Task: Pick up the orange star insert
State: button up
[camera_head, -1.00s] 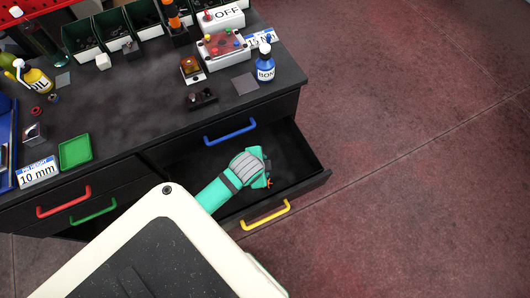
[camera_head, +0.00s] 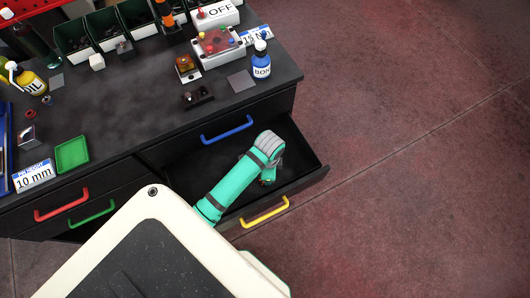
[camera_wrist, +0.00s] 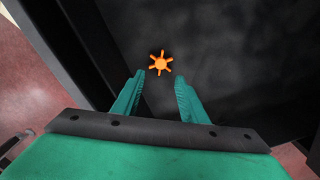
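The orange star insert (camera_wrist: 160,63) lies on the dark floor of the open drawer in the wrist view. It shows just beyond my fingertips, near the line midway between them. My gripper (camera_wrist: 157,88) is open, with its two teal fingers apart and nothing between them. In the head view my gripper (camera_head: 268,178) reaches down into the open drawer with the yellow handle (camera_head: 264,212). My wrist covers much of it there, and I cannot make out the star in that view.
The drawer's front wall (camera_head: 300,190) and side walls stand around my gripper. Above are the closed drawer with the blue handle (camera_head: 228,130) and the worktop (camera_head: 130,110), which holds a blue bottle (camera_head: 261,62), a green tray (camera_head: 72,154) and bins.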

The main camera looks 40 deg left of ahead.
jog(key=shift+f, duration=2.7)
jog(key=shift+c, duration=0.6)
jog(key=c, duration=0.5)
